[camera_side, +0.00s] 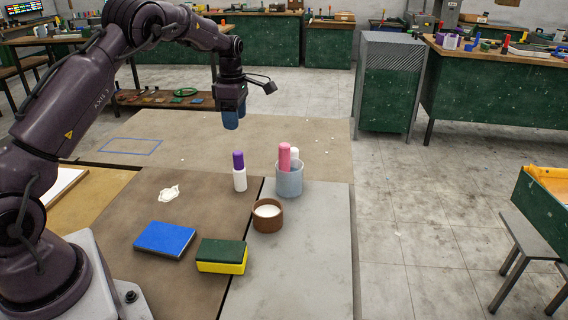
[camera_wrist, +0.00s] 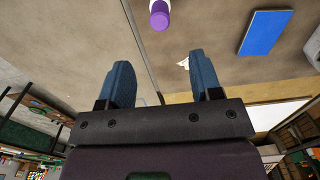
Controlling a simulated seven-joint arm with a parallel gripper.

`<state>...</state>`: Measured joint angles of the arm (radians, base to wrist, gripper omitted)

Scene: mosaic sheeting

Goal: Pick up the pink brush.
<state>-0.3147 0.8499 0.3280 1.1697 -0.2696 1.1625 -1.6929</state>
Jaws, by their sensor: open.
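The pink brush (camera_side: 284,155) stands upright in a grey-blue cup (camera_side: 289,183) in the side view, with only its upper part showing above the rim. A white item (camera_side: 294,153) stands beside it in the same cup. My gripper (camera_side: 231,122) is above the table, up and to the left of the cup, with its blue fingers pointing down. In the wrist view my gripper (camera_wrist: 160,62) shows two blue fingers spread apart with nothing between them. The pink brush does not show in the wrist view.
A purple-capped white bottle (camera_side: 239,171) stands just left of the cup; its cap (camera_wrist: 159,15) shows in the wrist view. A brown bowl (camera_side: 267,217), a green-yellow sponge (camera_side: 222,256), a blue pad (camera_side: 165,239) and crumpled paper (camera_side: 169,193) lie nearer. The table behind the cup is mostly clear.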

